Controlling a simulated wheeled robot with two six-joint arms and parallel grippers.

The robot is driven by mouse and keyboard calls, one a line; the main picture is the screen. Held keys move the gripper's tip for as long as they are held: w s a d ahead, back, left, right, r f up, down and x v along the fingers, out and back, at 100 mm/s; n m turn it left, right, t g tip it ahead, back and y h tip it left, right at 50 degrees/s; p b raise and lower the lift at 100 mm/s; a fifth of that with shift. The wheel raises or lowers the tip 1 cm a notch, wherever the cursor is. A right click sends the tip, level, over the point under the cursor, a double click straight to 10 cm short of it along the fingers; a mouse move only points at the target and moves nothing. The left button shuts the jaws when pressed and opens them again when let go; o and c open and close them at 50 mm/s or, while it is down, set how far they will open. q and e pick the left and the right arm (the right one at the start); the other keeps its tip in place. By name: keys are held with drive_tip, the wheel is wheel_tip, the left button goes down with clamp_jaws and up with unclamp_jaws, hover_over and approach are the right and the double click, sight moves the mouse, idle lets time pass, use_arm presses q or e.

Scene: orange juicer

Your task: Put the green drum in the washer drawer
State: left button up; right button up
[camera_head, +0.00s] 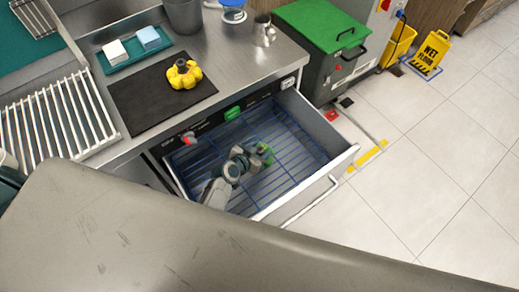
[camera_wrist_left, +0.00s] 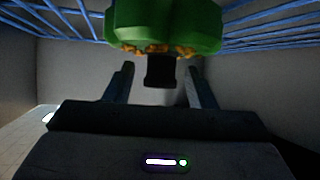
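The green drum (camera_head: 265,152) is inside the open washer drawer (camera_head: 335,165), over its blue wire rack. In the left wrist view the drum (camera_wrist_left: 165,25) shows at the top, with yellow-orange bits along its edge and a short dark stem. My left gripper (camera_head: 252,157) reaches down into the drawer at the drum. In the wrist view its two fingers (camera_wrist_left: 160,88) stand apart, one on each side of the stem, with a gap visible on both sides. Whether the drum rests fully on the rack is hard to tell. My right gripper is not in view.
A yellow drum (camera_head: 184,73) sits on a black mat (camera_head: 150,95) on the steel counter above the drawer. A white wire rack (camera_head: 60,115) lies at the left. A green-lidded bin (camera_head: 325,30) stands right of the counter.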

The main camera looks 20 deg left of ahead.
use_arm(q)
drive_tip(key=shift+r, duration=0.2)
drive_tip(key=shift+s+a, duration=0.15)
drive_tip(key=shift+s, duration=0.15)
drive_tip(key=b+v, duration=0.1)
drive_tip(key=v, duration=1)
drive_tip(key=shift+s+r, duration=0.15)
drive_tip(key=shift+r, duration=0.05)
